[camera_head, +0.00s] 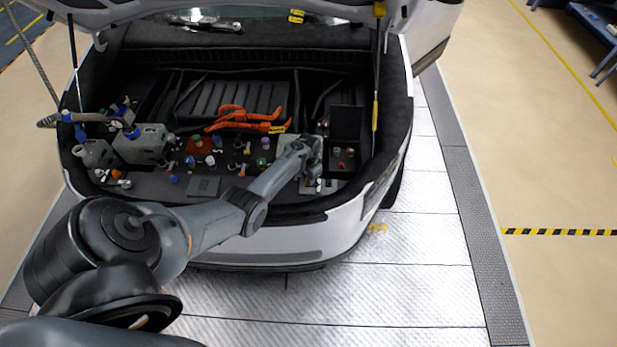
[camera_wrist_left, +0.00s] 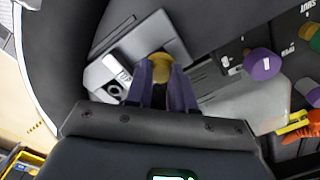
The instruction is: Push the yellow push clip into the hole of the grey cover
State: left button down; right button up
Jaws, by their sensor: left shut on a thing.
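In the left wrist view, my left gripper (camera_wrist_left: 161,80) is shut on the yellow push clip (camera_wrist_left: 160,62), whose round yellow head shows between the fingertips. The grey cover (camera_wrist_left: 153,36) is a flat plate just beyond the clip. I cannot tell whether the clip touches the cover, and the cover's hole is not visible, possibly hidden behind clip and fingers. In the head view, my left gripper (camera_head: 314,178) points down at the right front of the open car compartment; the clip is too small to make out there. My right gripper is not in view.
A light grey block with a dark round opening (camera_wrist_left: 113,89) lies beside the fingers. A purple cap (camera_wrist_left: 261,64) stands on the right in the wrist view. Orange cables (camera_head: 245,122) lie further back. The compartment's front rim (camera_head: 270,215) runs below the arm.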

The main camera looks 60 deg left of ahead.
pick_arm(q)
jog(key=shift+f, duration=0.15)
jog(key=c, duration=0.9)
grip_release()
jog(key=shift+r, duration=0.2)
jog(key=shift+r, duration=0.25)
notch_tip(320, 180, up, 10)
jog(key=shift+p, duration=0.85)
